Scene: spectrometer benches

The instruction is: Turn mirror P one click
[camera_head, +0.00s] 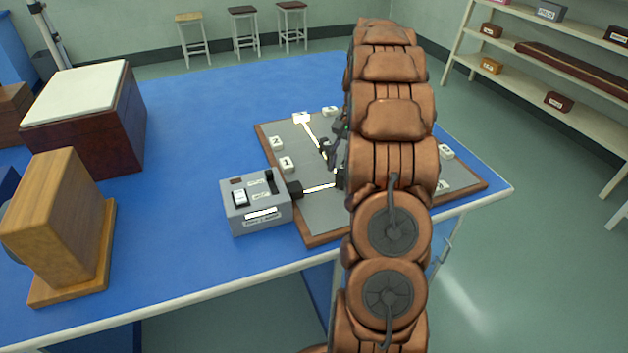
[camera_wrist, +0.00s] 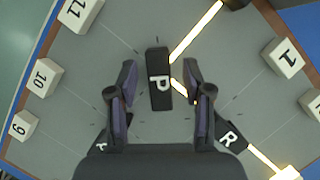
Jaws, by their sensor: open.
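Mirror P (camera_wrist: 158,92) is a small black block with a white P on top, seen in the wrist view. My gripper (camera_wrist: 158,68) is open, one finger on each side of it, with a visible gap on both sides. A bright beam reaches P from the upper right, and a short lit piece leaves it toward the right finger. Mirror R (camera_wrist: 228,138) stands at lower right, partly behind that finger; a beam leaves it to the lower right. In the head view my arm hides P and most of my gripper.
The grey board (camera_head: 318,215) has a wooden rim and numbered white blocks, such as block 1 (camera_head: 287,164) and block 10 (camera_wrist: 43,78). A grey lamp box (camera_head: 256,204) stands at its left. Another dark mount (camera_wrist: 98,146) is partly hidden by the left finger.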

